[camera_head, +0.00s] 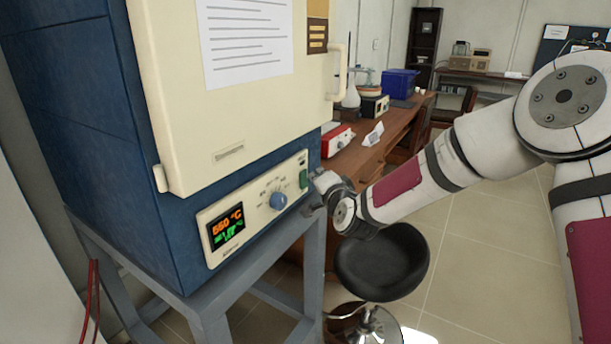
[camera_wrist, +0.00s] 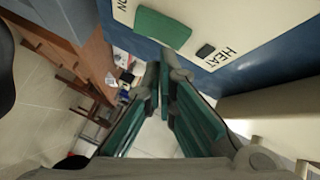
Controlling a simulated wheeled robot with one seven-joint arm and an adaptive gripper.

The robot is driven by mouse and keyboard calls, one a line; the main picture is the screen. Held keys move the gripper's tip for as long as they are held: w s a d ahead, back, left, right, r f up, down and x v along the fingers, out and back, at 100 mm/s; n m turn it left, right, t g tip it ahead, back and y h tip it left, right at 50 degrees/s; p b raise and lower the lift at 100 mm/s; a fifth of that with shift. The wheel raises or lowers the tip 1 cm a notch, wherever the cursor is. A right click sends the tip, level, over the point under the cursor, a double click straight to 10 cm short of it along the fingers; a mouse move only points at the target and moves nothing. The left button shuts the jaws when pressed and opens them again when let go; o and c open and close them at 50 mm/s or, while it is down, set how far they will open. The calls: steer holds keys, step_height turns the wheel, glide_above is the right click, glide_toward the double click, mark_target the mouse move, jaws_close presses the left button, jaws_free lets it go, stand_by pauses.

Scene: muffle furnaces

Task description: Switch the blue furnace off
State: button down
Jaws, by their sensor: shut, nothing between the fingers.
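The blue furnace (camera_head: 95,130) fills the left of the head view, with its cream door (camera_head: 235,115) shut. Its control panel has a lit display (camera_head: 227,227) with an orange temperature reading, a blue knob (camera_head: 278,201) and a green switch (camera_head: 303,179) at the right end. The green switch (camera_wrist: 163,27) also shows in the wrist view, near a small black part (camera_wrist: 205,50) and the label HEAT. My gripper (camera_head: 316,196) is shut and empty, close to the panel's right end. In the wrist view its fingertips (camera_wrist: 163,68) are just below the switch; contact cannot be told.
A grey metal stand (camera_head: 205,305) carries the furnace. A black stool (camera_head: 382,262) stands below my gripper. A wooden bench (camera_head: 385,138) behind holds a red device (camera_head: 336,140), a blue box (camera_head: 399,83) and glassware. The tiled floor at right is open.

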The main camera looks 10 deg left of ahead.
steer(key=shift+s+d, duration=0.2)
steer(key=shift+d, duration=0.15)
steer(key=shift+s+d+f, duration=0.1)
steer(key=shift+s+d, duration=0.15)
steer(key=shift+d, duration=0.5)
steer(key=shift+s+d+f, duration=0.15)
steer(key=shift+s+d, duration=0.15)
steer(key=shift+d, duration=0.5)
steer(key=shift+s+d+f, duration=0.1)
steer(key=shift+s+d, duration=0.15)
steer(key=shift+d, duration=0.5)
steer(key=s+d+r+n+g+h+p, duration=0.3)
steer(key=s+d+r, duration=0.4)
steer(key=s, duration=0.4)
steer(key=s+d+r+n+g+h+p, duration=0.25)
steer(key=s+d+r+n, duration=0.2)
steer(key=s+d, duration=0.6)
steer(key=s+d+r+g, duration=0.1)
steer(key=s+d, duration=0.1)
steer(key=s, duration=0.7)
steer(key=s+d+r+g+h+p, duration=0.1)
steer(key=s+d+g, duration=0.1)
steer(key=s, duration=0.7)
steer(key=s+d+r+g+h+p, duration=0.1)
steer(key=s+d, duration=0.3)
steer(key=s, duration=0.4)
steer(key=shift+s+r+g, duration=0.4)
steer(key=shift+r+g, duration=0.05)
steer(key=shift+r, duration=0.15)
